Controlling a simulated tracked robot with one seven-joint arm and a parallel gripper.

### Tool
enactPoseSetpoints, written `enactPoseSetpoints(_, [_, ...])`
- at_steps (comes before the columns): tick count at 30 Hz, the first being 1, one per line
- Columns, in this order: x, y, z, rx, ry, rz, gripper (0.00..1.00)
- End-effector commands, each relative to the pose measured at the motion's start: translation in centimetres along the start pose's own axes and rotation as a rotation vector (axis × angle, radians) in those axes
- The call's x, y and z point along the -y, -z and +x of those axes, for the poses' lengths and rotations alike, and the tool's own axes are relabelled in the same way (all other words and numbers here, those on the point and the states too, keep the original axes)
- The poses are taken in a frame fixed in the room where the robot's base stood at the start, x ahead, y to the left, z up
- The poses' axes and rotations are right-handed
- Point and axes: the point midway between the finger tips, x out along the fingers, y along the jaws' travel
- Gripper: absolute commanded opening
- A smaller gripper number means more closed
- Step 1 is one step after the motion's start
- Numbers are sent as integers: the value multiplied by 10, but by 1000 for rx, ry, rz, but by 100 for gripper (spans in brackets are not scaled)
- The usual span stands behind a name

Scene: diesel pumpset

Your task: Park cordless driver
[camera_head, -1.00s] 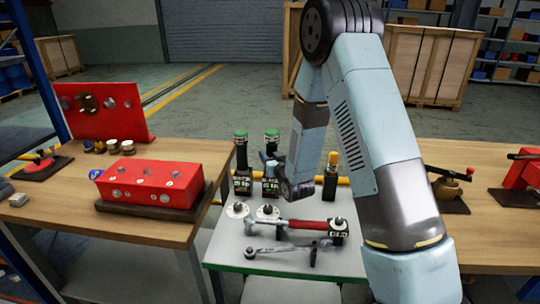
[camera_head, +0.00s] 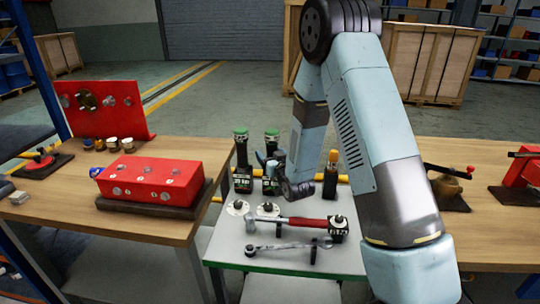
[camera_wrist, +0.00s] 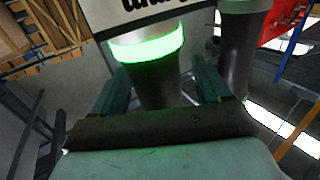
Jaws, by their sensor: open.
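Two dark upright cordless drivers with green bands stand at the back of the grey bench, a left one (camera_head: 241,150) and a right one (camera_head: 271,137). My gripper (camera_head: 268,163) is low beside the right one, partly hidden by my wrist. In the wrist view my gripper (camera_wrist: 163,88) is open, with one finger on each side of a dark cylindrical body (camera_wrist: 158,92). That body has a glowing green ring and a white lettered label. I cannot tell whether the fingers touch it. A second dark cylinder (camera_wrist: 236,52) stands just to the right.
An orange-topped tool (camera_head: 331,174) stands to the right. A red block (camera_head: 150,180) is on the left table.

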Motion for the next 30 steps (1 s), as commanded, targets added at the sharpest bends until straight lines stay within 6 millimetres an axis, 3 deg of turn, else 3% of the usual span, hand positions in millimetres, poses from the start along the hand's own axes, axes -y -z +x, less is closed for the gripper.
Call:
enactPoseSetpoints(15, [0, -1, -65, 0, 0, 0, 76])
enactPoseSetpoints(30, [-1, 1, -72, 1, -1, -1, 76])
